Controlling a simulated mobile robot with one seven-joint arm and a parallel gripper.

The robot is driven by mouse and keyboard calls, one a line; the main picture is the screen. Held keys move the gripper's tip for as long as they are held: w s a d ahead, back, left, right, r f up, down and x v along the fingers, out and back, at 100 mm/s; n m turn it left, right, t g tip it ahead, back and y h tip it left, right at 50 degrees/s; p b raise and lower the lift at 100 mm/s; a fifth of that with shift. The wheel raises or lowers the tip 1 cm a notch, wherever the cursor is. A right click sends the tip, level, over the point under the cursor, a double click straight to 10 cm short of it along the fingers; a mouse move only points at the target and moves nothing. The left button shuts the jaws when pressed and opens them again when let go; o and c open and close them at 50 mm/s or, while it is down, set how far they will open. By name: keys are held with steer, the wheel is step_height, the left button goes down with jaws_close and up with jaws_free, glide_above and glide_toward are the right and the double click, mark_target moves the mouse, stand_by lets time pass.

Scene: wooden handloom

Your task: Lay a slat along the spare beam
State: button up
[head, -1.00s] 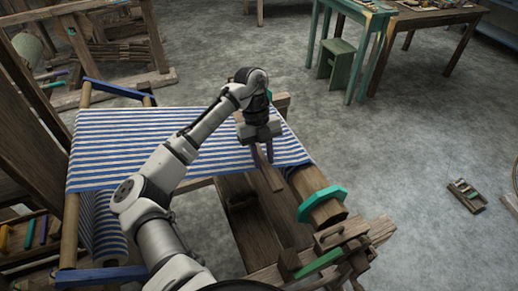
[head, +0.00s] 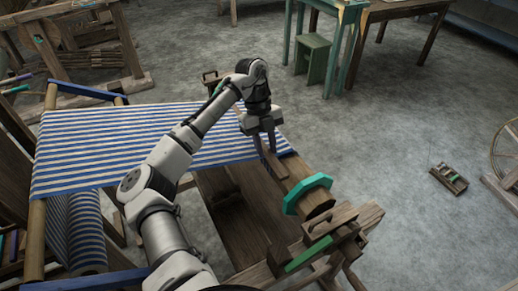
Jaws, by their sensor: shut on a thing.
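My gripper (head: 264,144) points down over the right edge of the loom's striped cloth, shut on a narrow brown wooden slat (head: 271,163). The slat slants down to the right from the jaws, and its upper part is partly hidden by the gripper. A round wooden beam (head: 296,172) with a teal octagonal collar (head: 307,193) lies along the loom's right side, and it looks like the spare beam. In the picture the slat is close beside this beam and roughly in line with it. I cannot tell whether they touch.
Blue-and-white striped cloth (head: 110,140) stretches across the loom to the left. Wooden blocks and a green bar (head: 306,259) sit at the loom's near right corner. A green stool (head: 312,62) and tables stand behind. The grey floor to the right is mostly clear.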

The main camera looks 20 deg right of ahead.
mark_target(286, 155)
steer(key=shift+w+d+f, duration=0.2)
steer(key=shift+d+f, duration=0.05)
steer(key=shift+d, duration=0.75)
steer(key=shift+w+d+f, duration=0.2)
steer(key=shift+d+f, duration=0.1)
steer(key=shift+d, duration=0.7)
steer(key=shift+w+d+f, duration=0.2)
steer(key=shift+d+f, duration=0.05)
steer(key=shift+d, duration=0.75)
steer(key=o, duration=1.1)
steer(key=v, duration=1.3)
steer(key=shift+w+r, duration=0.1)
steer(key=shift+r, duration=0.3)
